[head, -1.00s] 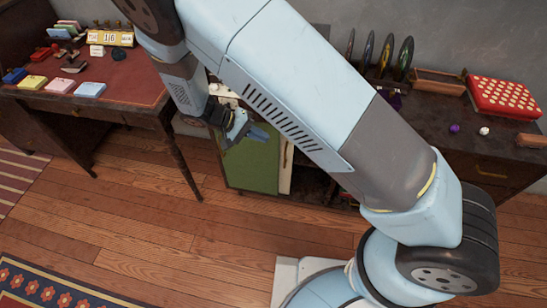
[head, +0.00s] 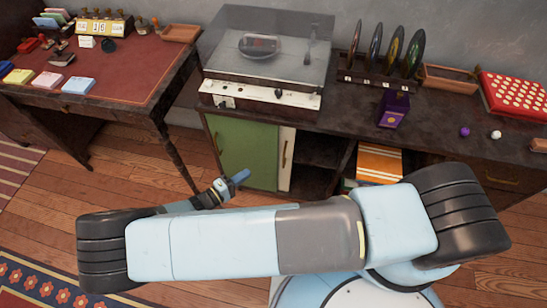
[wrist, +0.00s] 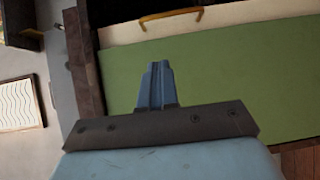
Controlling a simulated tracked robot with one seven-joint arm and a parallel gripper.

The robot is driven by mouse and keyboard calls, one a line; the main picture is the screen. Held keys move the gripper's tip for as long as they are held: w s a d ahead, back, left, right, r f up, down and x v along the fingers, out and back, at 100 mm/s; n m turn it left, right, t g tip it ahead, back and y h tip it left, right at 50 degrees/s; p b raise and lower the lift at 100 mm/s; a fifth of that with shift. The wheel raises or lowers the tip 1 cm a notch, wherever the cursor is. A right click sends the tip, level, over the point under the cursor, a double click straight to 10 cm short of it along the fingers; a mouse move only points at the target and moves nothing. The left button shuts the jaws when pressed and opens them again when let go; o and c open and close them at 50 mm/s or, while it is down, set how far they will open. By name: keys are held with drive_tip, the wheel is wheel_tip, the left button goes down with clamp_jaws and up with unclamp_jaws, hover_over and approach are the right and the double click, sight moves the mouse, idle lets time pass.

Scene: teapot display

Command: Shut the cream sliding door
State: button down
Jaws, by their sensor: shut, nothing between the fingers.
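The cream sliding door (head: 287,168) shows as a narrow upright strip with a brass handle, at the right edge of the green door (head: 248,152) on the cabinet front. The rest of it seems hidden behind the green door. To its right is a dark open compartment (head: 315,150). In the wrist view the cream door (wrist: 195,24) is a band along the top with its handle, above the green door (wrist: 210,80). My gripper (head: 241,176) is shut and empty, in front of the green door's lower part, left of the cream strip. Its blue fingers (wrist: 158,68) point at the green panel.
A turntable (head: 262,60), a record rack (head: 380,80) and a purple box (head: 393,108) stand on the cabinet top (head: 350,118). An orange-striped item (head: 380,163) sits in the open shelf. A red-topped desk (head: 125,68) stands at the left, its leg near the cabinet.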

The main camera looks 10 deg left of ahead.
drive_tip(key=w+d+f+t, duration=0.1)
drive_tip(key=w+d, duration=0.7)
drive_tip(key=d, duration=0.2)
idle(0.4)
drive_tip(key=shift+w, duration=0.1)
drive_tip(key=shift+d, duration=0.1)
